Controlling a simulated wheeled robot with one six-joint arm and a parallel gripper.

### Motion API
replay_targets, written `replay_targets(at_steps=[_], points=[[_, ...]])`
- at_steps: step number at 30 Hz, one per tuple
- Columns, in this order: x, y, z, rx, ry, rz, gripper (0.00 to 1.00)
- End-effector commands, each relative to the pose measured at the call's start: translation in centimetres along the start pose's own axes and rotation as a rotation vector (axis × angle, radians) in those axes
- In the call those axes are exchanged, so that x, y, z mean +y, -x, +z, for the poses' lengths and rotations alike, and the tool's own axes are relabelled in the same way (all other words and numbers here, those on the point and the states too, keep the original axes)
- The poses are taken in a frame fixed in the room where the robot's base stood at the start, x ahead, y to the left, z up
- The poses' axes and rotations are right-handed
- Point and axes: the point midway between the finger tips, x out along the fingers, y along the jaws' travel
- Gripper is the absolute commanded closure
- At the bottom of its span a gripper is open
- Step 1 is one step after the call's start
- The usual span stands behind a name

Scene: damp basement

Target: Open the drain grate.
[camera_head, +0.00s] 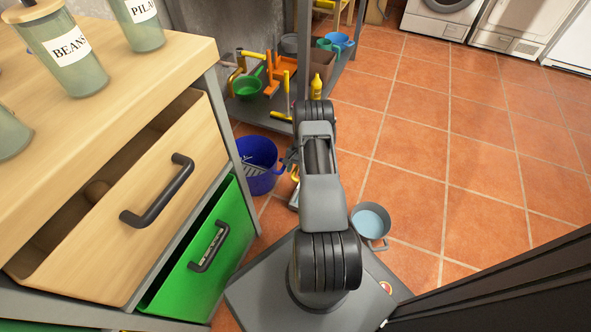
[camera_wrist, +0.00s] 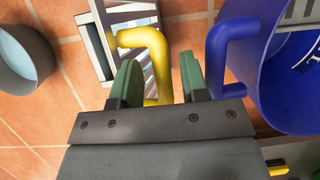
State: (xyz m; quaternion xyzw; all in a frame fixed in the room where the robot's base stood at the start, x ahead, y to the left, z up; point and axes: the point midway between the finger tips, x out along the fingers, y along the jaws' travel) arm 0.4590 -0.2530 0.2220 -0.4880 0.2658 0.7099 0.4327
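The drain grate (camera_wrist: 128,22) is a pale slatted metal piece in a frame on the tiled floor, at the top of the wrist view. Its yellow handle (camera_wrist: 158,68) bends down between my fingers. My gripper (camera_wrist: 160,80) has two green-padded fingers standing apart, with the handle's bar showing between them. I cannot tell whether either finger touches it. In the head view only a sliver of the grate (camera_head: 293,200) and yellow handle (camera_head: 295,174) shows beside my arm, which hides the rest.
A blue bucket (camera_head: 256,180) stands close beside the grate; its handle (camera_wrist: 217,55) is near my right finger. A grey pot of water (camera_head: 371,223) sits on the other side. A drawer unit (camera_head: 130,215) has open drawers at left. Open tiles (camera_head: 470,130) lie right.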

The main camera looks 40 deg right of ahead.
Motion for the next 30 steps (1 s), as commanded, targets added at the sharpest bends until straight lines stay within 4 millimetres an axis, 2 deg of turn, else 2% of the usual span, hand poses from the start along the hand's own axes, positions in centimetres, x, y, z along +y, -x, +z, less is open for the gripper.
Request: replay_targets(at_steps=[2, 12, 22, 27, 30], points=[[0.0, 0.0, 0.0, 0.000, 0.000, 0.000, 0.67], [0.0, 0.0, 0.0, 0.000, 0.000, 0.000, 1.00], [-0.1, -0.1, -0.1, 0.001, 0.000, 0.000, 1.00], [-1.7, -0.4, -0.3, 0.003, 0.002, 0.000, 1.00], [-1.7, -0.1, -0.1, 0.002, 0.000, -0.001, 1.00]])
